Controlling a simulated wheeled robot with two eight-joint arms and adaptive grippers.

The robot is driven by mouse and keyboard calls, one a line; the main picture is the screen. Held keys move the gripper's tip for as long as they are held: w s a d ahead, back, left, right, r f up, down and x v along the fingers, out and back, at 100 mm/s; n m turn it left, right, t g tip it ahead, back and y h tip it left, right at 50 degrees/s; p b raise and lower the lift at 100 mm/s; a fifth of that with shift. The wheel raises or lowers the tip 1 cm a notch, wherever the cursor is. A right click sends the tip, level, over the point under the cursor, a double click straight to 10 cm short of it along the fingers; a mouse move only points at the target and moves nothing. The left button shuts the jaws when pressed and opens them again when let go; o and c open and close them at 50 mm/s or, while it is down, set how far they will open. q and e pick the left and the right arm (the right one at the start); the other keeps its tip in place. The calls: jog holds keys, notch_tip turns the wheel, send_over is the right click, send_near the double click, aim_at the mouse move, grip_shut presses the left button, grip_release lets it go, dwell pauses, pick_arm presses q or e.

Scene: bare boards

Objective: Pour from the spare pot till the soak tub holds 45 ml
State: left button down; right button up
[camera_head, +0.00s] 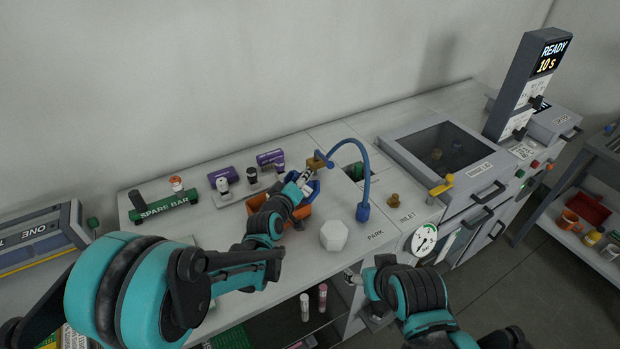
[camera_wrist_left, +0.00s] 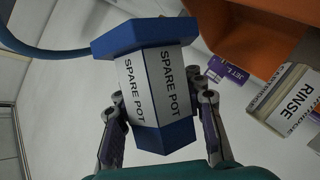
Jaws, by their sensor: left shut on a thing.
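The spare pot (camera_wrist_left: 160,85) is blue with white labels reading SPARE POT. It sits between the fingers of my left gripper (camera_wrist_left: 160,128), which is shut on it. In the head view the pot (camera_head: 314,187) shows only as a blue edge beyond my left gripper (camera_head: 302,183), next to an orange tub (camera_head: 296,214). The orange tub (camera_wrist_left: 245,30) is partly in the left wrist view; I cannot read a name on it. I cannot tell the liquid level in either. My right gripper (camera_head: 350,276) is low by the counter's front edge; its fingers are too small to judge.
A blue curved hose (camera_head: 366,170) and a white faceted block (camera_head: 334,235) stand right of the tub. A SPARE BAR rack (camera_head: 165,210) and small bottles (camera_head: 222,184) are left and behind. A RINSE box (camera_wrist_left: 285,100) is near the tub. A tower display (camera_head: 552,57) reads READY 10 s.

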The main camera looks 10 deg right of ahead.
pick_arm(q)
jog(key=shift+r+n+h+b, duration=0.2)
jog(key=shift+n+h+b, duration=0.1)
jog(key=shift+n+b, duration=0.3)
jog(key=shift+f+n+h+b, duration=0.45)
jog(key=shift+n+b, duration=0.35)
jog(key=shift+b, duration=0.5)
jog(key=shift+f+n+t+b, duration=0.15)
jog(key=shift+n+t+b, duration=0.15)
jog(key=shift+b, duration=0.25)
jog(key=shift+f+b, duration=0.1)
jog(key=shift+b, duration=0.2)
jog(key=shift+n, duration=0.3)
jog(key=shift+a+r+n+h, duration=0.25)
jog(key=shift+r+n, duration=0.1)
jog(key=shift+r, duration=0.2)
jog(key=shift+a+r+n+h, duration=0.25)
jog(key=shift+r+n, duration=0.1)
jog(key=shift+r, duration=0.15)
dwell(2.6)
jog(key=shift+a+r+t+b, duration=0.1)
jog(key=shift+t+b, duration=0.2)
jog(key=shift+b, duration=0.1)
dwell(0.9)
